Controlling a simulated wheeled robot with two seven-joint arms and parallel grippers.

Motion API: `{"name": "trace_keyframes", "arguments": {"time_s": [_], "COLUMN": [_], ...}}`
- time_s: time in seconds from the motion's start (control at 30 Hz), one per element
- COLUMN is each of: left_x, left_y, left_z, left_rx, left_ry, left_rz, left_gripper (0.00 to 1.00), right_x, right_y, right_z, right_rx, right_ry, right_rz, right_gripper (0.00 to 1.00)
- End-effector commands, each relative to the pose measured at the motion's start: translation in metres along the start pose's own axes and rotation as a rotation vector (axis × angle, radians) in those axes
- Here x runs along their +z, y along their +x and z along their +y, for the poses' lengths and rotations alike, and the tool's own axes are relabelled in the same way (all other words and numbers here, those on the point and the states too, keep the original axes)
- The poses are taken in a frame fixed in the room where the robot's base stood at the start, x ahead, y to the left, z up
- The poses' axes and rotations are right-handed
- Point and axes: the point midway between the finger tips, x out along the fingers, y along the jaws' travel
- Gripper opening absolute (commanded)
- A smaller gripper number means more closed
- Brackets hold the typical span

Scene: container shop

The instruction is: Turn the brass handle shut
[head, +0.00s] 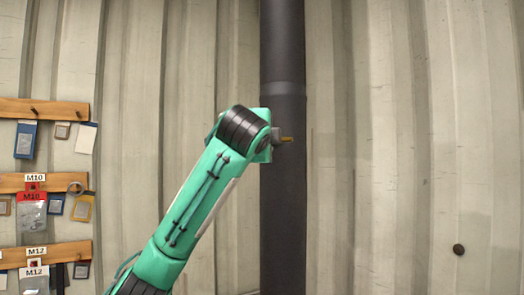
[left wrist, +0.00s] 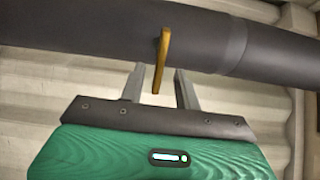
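The brass handle (left wrist: 164,52) is a thin flat bar on the dark pipe (left wrist: 100,32). In the left wrist view it hangs across the pipe, its free end between the fingers of my left gripper (left wrist: 159,72). The fingers are apart, with a visible gap on both sides of the handle. My wrist hides the rest there. My right gripper is in neither view.
A corrugated wall (head: 400,120) stands behind the pipe. At the left, wooden rails (head: 45,108) carry hanging packets and labels. A dark round knob (head: 458,249) sits on the wall at lower right. The space right of the pipe is clear.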

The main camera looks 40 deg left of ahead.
Motion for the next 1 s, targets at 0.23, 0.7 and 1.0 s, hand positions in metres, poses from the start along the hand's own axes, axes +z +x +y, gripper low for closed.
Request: {"name": "trace_keyframes", "arguments": {"time_s": [0.23,0.7,1.0], "left_x": [0.0,0.0,0.0], "left_y": [-0.045,-0.061,-0.06], "left_z": [0.002,0.0,0.0], "left_rx": [-0.003,0.0,0.0], "left_ry": [-0.001,0.0,0.0], "left_rz": [0.001,0.0,0.0], "left_gripper": [0.33,0.33,0.33], "right_x": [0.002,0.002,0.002], "right_y": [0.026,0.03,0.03], "right_z": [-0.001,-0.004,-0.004], "right_rx": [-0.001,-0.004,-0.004], "right_ry": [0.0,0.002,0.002], "right_rz": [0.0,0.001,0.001], "right_gripper": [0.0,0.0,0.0]}}
